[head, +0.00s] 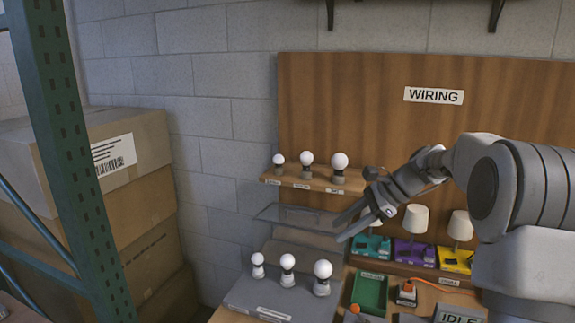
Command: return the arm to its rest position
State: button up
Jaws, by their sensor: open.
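My arm reaches in from the right side of the head view. My gripper (343,228) points left and downward, with its two fingers apart and nothing between them. It is in the air in front of the wooden board (330,105), above the workbench and near a clear tray (290,217). The arm's upper links cover the right part of the board and bench.
A shelf (300,182) holds three white bulbs left of my gripper. Three more stand on a grey block (260,292) below. White lampshades (415,219) and a green tray (370,292) are close below the arm. Boxes (130,170) and a green post (62,150) stand left.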

jog(key=s+a+r+n+t+h, duration=0.1)
jog(key=s+r+n+h, duration=0.2)
jog(key=s, duration=0.6)
jog(key=s+a+r+n+h, duration=0.1)
jog(key=s+r+n+h, duration=0.1)
jog(key=s+n, duration=0.45)
jog(key=s+d+f+n+t+h, duration=0.1)
jog(key=s+n, duration=0.2)
jog(key=s, duration=0.5)
jog(key=s+d+f+n+t+h, duration=0.1)
jog(key=s+n, duration=0.3)
jog(key=s, duration=0.4)
jog(key=shift+s+d+f+t+h, duration=0.15)
jog(key=shift+d+f+t+h, duration=0.25)
jog(key=shift+d+f+h, duration=0.3)
